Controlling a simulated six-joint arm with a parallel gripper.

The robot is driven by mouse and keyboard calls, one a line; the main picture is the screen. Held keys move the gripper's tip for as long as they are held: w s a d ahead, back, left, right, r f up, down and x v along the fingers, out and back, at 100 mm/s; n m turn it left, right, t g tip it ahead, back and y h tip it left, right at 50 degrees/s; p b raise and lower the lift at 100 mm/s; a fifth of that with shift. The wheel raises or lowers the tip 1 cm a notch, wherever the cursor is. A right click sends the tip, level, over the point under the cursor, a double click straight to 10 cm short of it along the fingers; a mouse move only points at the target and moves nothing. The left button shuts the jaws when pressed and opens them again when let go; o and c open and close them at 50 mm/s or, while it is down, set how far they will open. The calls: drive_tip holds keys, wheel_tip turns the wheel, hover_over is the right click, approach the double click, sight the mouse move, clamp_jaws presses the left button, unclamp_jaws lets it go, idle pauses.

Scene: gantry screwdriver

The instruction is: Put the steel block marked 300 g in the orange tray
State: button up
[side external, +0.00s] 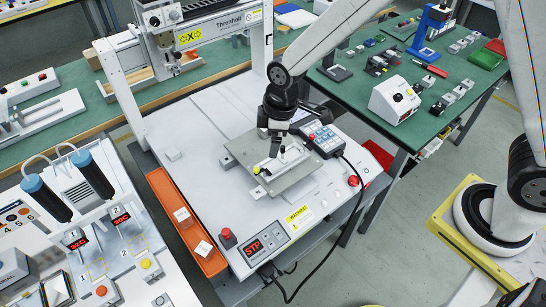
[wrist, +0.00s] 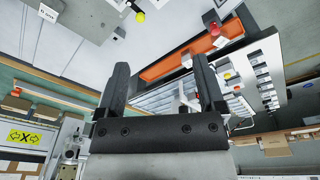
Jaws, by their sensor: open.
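The orange tray (side external: 163,190) is a long narrow trough along the left edge of the white gantry machine bed; it also shows in the wrist view (wrist: 158,70). Two small light blocks with labels lie in it, a nearer one (side external: 203,248) and a farther one (side external: 182,214). Their markings are too small to read. I cannot tell which block is marked 300 g. My gripper (wrist: 161,80) is open, with nothing seen between its fingers. In the side view it is over the grey plate on the bed.
The grey plate (side external: 240,150) carries small parts with a yellow knob (side external: 256,170). A keypad pendant (side external: 325,138) lies to its right, its cable running over the front edge. A red button (side external: 227,234) and STP display (side external: 254,248) stand by the tray's near end. The bed's left part is mostly clear.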

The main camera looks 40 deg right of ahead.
drive_tip(key=s+d+r+m+t+h, duration=0.1)
drive_tip(key=s+d+r+m, duration=0.3)
drive_tip(key=s+d+m, duration=0.6)
drive_tip(key=s+d, duration=0.3)
drive_tip(key=d, duration=0.2)
drive_tip(key=shift+d+r+m, duration=0.15)
drive_tip(key=shift+d+m, duration=0.1)
drive_tip(key=shift+m, duration=0.15)
